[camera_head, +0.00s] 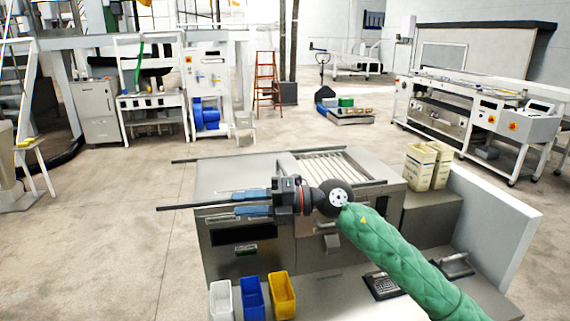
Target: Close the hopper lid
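The sheeter machine (350,195) is a steel cabinet in the middle. Its top has a flat steel plate (225,172) on the left and an open bay of pale rollers (325,165) on the right. I cannot tell for sure which part is the hopper lid. My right gripper (236,203) comes in from the right on a green-sleeved arm and points left across the machine's front top edge. Its two blue fingers are apart with nothing clearly between them. A dark bar (185,207) sticks out left beside the fingers; whether they touch is unclear. My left gripper is not in view.
White, blue and yellow bins (283,296) stand at the lower front. Cream cartons (428,166) stand right of the machine, beside a pale panel (500,225). A second machine (480,110) is at the back right.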

